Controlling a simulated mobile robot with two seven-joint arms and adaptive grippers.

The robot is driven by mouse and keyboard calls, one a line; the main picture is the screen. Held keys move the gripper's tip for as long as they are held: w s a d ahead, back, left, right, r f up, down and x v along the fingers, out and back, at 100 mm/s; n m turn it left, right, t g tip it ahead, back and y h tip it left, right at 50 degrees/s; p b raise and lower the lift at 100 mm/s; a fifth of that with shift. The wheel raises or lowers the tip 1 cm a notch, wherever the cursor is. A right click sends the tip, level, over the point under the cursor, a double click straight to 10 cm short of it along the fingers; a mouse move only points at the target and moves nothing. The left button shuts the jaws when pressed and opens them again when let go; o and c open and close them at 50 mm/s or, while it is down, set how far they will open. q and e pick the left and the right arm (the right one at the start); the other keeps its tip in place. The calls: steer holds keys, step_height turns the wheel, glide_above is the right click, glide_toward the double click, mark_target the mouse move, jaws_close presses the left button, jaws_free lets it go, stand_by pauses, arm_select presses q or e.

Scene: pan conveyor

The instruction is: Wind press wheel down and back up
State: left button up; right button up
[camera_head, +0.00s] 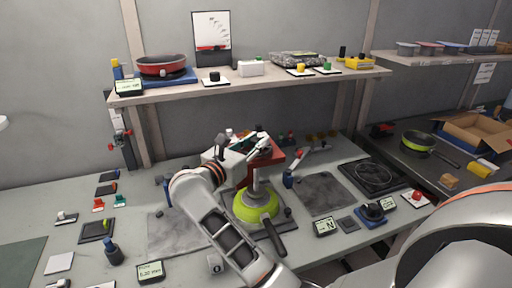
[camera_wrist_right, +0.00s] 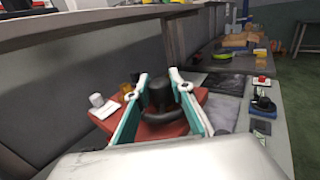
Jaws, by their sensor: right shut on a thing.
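The press is a red-topped machine (camera_head: 274,157) near the middle of the workbench in the head view. Its red body (camera_wrist_right: 187,122) also shows in the right wrist view. A dark press wheel (camera_wrist_right: 163,116) with an upright black handle lies on top. My right gripper (camera_wrist_right: 159,84) has its teal fingers on either side of that handle and is shut on it. In the head view my right gripper (camera_head: 254,147) and arm hide most of the wheel. A lime-green pan (camera_head: 254,207) with a dark handle sits below the press. My left gripper is not in view.
A shelf (camera_head: 240,85) runs behind the press, holding a red pan (camera_head: 162,66) and small items. A dark stove-like plate (camera_head: 372,177) and a blue-based knob (camera_head: 371,214) lie to the right. A readout (camera_head: 151,271) stands at the front. A grey mat (camera_head: 172,230) is bare on the left.

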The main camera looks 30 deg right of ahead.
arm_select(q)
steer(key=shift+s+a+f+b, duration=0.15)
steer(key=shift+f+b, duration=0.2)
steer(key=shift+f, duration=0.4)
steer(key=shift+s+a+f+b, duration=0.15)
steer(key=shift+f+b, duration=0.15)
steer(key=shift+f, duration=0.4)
arm_select(e)
steer(key=shift+r+m+g+h, duration=0.2)
steer(key=shift+m+g+h, duration=0.2)
steer(key=shift+m+g, duration=0.7)
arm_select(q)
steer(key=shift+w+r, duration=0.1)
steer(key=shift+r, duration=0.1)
arm_select(e)
steer(key=shift+d, duration=0.1)
